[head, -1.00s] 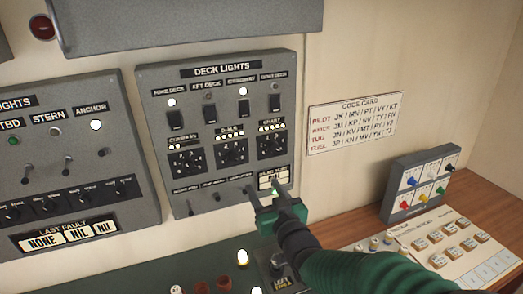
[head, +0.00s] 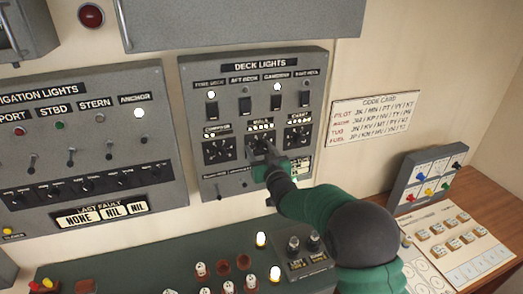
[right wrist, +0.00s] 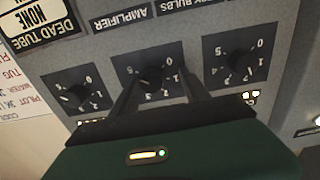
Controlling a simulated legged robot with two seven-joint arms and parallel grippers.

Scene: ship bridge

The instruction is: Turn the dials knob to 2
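The dials knob (head: 262,142) is the middle of three dark rotary knobs on the grey deck lights panel (head: 318,75). My right gripper (head: 266,158) is at this knob and partly covers it in the head view. In the right wrist view, which is turned over, the dials knob (right wrist: 151,79) lies between the two fingers of my right gripper (right wrist: 160,82). The fingers stand apart, one on each side, and I see no clear contact. Numbers ring the knob, but I cannot tell which one its pointer marks. My left gripper is not in view.
The compass knob (head: 217,151) and chart knob (head: 298,136) sit close on either side. Switches (head: 244,106) are above, and small toggles are below. A code card (head: 375,118) hangs at right. A console with lamps (head: 261,239) and knobs lies below my arm.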

